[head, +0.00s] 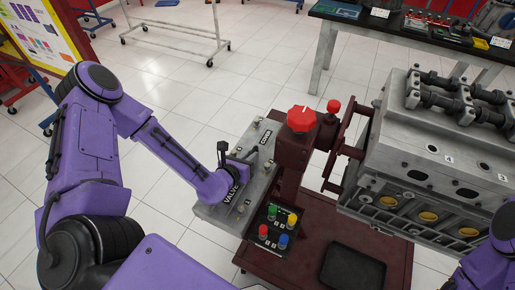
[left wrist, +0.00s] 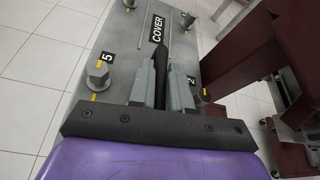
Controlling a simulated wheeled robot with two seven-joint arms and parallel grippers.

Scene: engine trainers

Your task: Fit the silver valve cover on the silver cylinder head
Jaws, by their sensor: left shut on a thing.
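The silver valve cover (head: 210,212) is a long grey plate with a "VALVE COVER" label, numbered marks and bolts. It shows large in the left wrist view (left wrist: 115,58). My left gripper (head: 238,156) is shut on a dark raised bar of the cover; its two fingers (left wrist: 160,78) sit on either side of the bar. The silver cylinder head (head: 440,165) is at the right, with rocker shafts on top and numbers on its side. The cover is left of it, apart from it. My right gripper is out of view; only a piece of purple arm shows at lower right.
A dark red engine stand with a red knob (head: 301,119) stands between cover and cylinder head. A dark tray (head: 352,270) lies on the red base. A tool bench (head: 395,38) is behind; tiled floor is open at left.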

